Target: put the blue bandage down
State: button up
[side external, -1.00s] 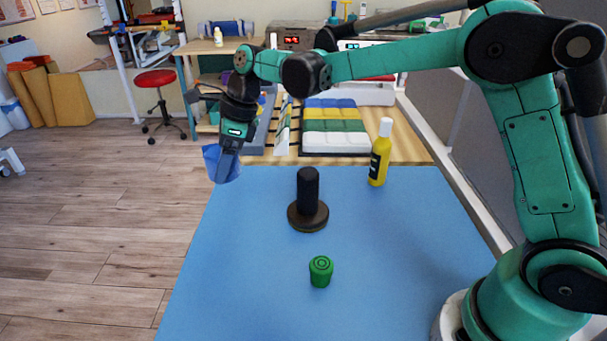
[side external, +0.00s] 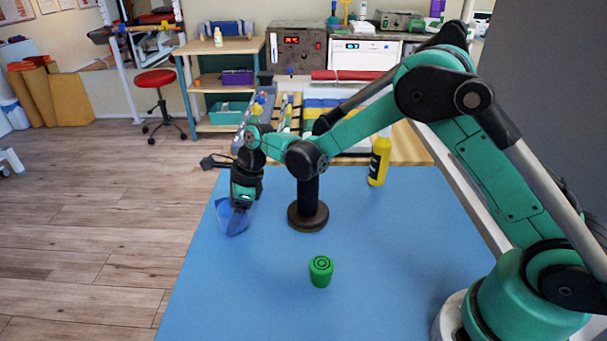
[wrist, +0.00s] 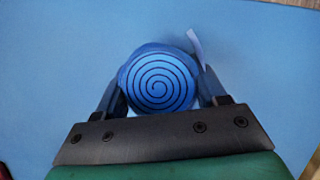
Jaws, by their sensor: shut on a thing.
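The blue bandage (wrist: 158,82) is a roll with a dark spiral on its end and a loose tail at its upper right in the wrist view. My gripper (wrist: 160,92) is shut on it, one finger on each side. In the side external view the bandage (side external: 232,218) is low over the left part of the blue table mat (side external: 270,285), partly hidden by my gripper (side external: 238,210). I cannot tell whether the bandage touches the mat.
A black post on a round brown base (side external: 308,215) stands right of my gripper. A green roll (side external: 321,271) stands nearer the front. A yellow bottle (side external: 379,162) stands at the back right. The mat's front left is clear.

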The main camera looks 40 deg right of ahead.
jog(key=o, duration=1.3)
jog(key=shift+f, duration=0.1)
jog(key=s+d+r+n+t+h, duration=0.1)
jog(key=s+d+r+n, duration=0.2)
jog(key=r, duration=0.4)
jog(key=s+d+r+n, duration=0.3)
jog(key=s+r, duration=0.1)
jog(key=r, duration=0.3)
jog(key=shift+s+d+f+n+t+h, duration=0.1)
jog(key=shift+s+d+n+t+h, duration=0.5)
jog(key=shift+s+n, duration=1.85)
jog(key=shift+s+d+f+n+t+h, duration=0.15)
jog(key=shift+s+d+n+t+h, duration=0.7)
jog(key=shift+n, duration=2.75)
jog(key=shift+s+d+f+n+t+h, duration=0.1)
jog(key=shift+s+d+n+t, duration=0.3)
jog(key=shift+s+n, duration=2.2)
jog(key=shift+w+n, duration=0.45)
jog(key=shift+w, duration=0.05)
